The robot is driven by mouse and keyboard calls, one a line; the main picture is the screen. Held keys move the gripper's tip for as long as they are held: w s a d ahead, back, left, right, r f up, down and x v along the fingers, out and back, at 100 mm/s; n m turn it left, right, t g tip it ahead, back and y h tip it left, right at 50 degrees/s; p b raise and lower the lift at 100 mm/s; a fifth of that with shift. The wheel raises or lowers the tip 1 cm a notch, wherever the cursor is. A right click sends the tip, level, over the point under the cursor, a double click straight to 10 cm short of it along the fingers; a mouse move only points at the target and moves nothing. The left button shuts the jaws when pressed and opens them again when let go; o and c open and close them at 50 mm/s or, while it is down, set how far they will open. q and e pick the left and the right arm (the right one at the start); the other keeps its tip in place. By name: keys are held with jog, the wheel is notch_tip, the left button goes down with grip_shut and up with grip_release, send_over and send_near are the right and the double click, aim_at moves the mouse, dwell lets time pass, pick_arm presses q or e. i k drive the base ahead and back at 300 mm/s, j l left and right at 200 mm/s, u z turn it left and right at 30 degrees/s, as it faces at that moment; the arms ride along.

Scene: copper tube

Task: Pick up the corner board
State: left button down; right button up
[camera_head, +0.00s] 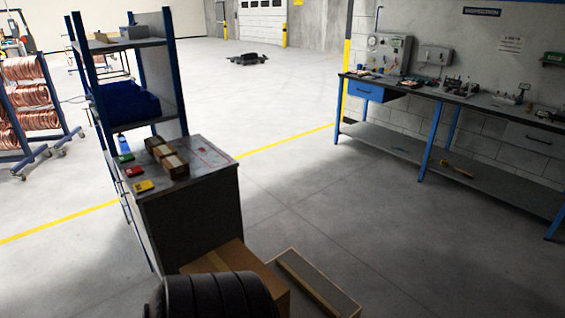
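I cannot clearly make out which thing is the corner board. A flat, shallow tray or frame (341,301) with a pale rim lies on the floor at the bottom centre, with a long light brown strip (311,287) along it. Brown blocks (167,158) sit in a row on top of the grey cabinet (195,215), next to small green, red and yellow items. Neither of my grippers is in view.
A cardboard box (232,258) stands against the cabinet's front, partly hidden by a dark ribbed shape. A blue-post shelf with a blue bin (128,104) rises behind. A workbench (455,100) lines the right wall. The middle floor is clear.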

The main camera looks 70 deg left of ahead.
aim_at(320, 301)
jog(key=i+u, duration=0.25)
jog(key=u, duration=0.2)
jog(key=i+u, duration=0.25)
jog(key=u, duration=0.25)
jog(key=i+l+u, duration=0.1)
jog(key=i+u, duration=0.15)
jog(key=u, duration=0.2)
jog(key=i+l+u, duration=0.2)
jog(key=u, duration=0.25)
jog(key=i+l+u, duration=0.2)
jog(key=u, duration=0.25)
jog(key=i+l+u, duration=0.15)
jog(key=u, duration=0.3)
jog(key=i+l+u, duration=0.15)
jog(key=u, duration=0.3)
jog(key=i+l+u, duration=0.1)
jog(key=l+u, duration=0.6)
jog(key=u, duration=0.2)
